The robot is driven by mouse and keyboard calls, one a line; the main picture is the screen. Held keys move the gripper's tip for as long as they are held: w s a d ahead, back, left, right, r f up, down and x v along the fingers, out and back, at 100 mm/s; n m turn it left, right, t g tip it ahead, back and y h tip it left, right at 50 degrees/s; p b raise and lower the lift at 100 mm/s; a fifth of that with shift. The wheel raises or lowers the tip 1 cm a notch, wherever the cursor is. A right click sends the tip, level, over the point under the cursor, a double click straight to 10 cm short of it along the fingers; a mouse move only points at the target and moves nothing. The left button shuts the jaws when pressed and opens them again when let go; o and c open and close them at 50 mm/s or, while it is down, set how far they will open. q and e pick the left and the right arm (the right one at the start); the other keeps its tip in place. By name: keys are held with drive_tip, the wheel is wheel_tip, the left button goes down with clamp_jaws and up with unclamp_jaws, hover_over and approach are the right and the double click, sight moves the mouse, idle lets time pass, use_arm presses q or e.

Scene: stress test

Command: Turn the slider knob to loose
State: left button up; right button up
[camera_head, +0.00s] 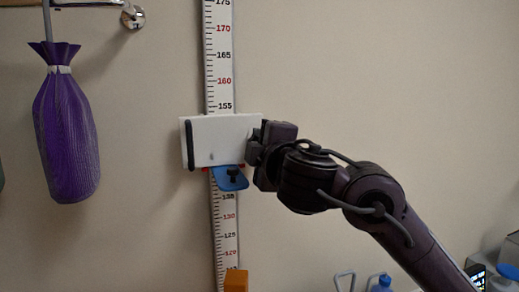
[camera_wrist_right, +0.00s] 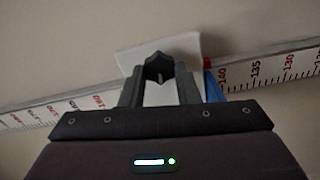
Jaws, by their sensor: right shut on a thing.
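A white slider plate (camera_head: 217,138) sits on the upright height scale on the wall, near the 145–150 marks. A black bar runs down its left edge. My left gripper is not in view.
The scale (camera_head: 218,60) runs up the wall. A purple wrapped bottle-shaped thing (camera_head: 66,135) hangs at the left from a rail. An orange block (camera_head: 236,280) is at the scale's lower end. Blue-topped bottles (camera_head: 381,283) are at bottom right. The wall between is clear.

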drive_tip(key=shift+n, duration=0.8)
drive_tip(key=shift+b, duration=0.3)
drive_tip(key=o, duration=1)
drive_tip(key=p+v, duration=0.1)
drive_tip(key=v, duration=0.6)
drive_tip(key=shift+s+d, duration=0.15)
drive_tip(key=shift+s, duration=0.2)
